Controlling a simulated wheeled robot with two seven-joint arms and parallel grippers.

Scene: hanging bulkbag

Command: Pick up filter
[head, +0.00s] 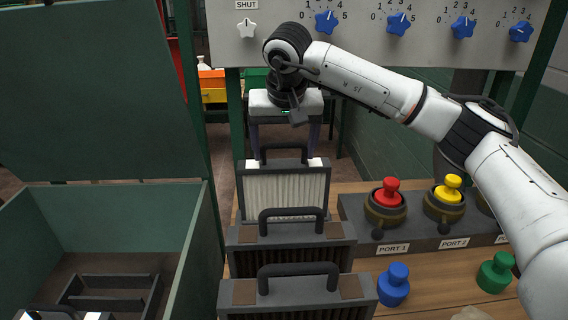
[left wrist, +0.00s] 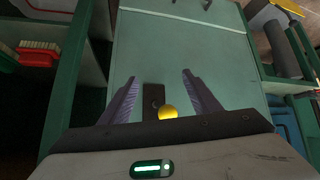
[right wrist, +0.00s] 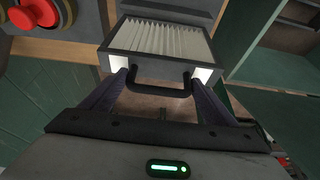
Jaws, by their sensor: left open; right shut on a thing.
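A filter with white pleats and a dark frame (head: 286,194) stands upright at the back of a row of filters. Its dark looped handle shows in the right wrist view (right wrist: 158,92), where the pleats (right wrist: 158,40) are also seen. My right gripper (head: 284,150) reaches down behind this filter, with its fingers at the two ends of the handle, shut on it. Two filters with dark pleats and brown corners stand in front, the middle one (head: 290,236) and the nearest one (head: 298,292). My left gripper (left wrist: 160,85) is open and empty, facing a green panel.
An open green bin (head: 196,240) at left holds dark frames. A port block (head: 425,232) with red and yellow plugs stands at right, with blue (head: 394,285) and green (head: 495,272) plugs before it. A knob panel (head: 375,30) hangs above.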

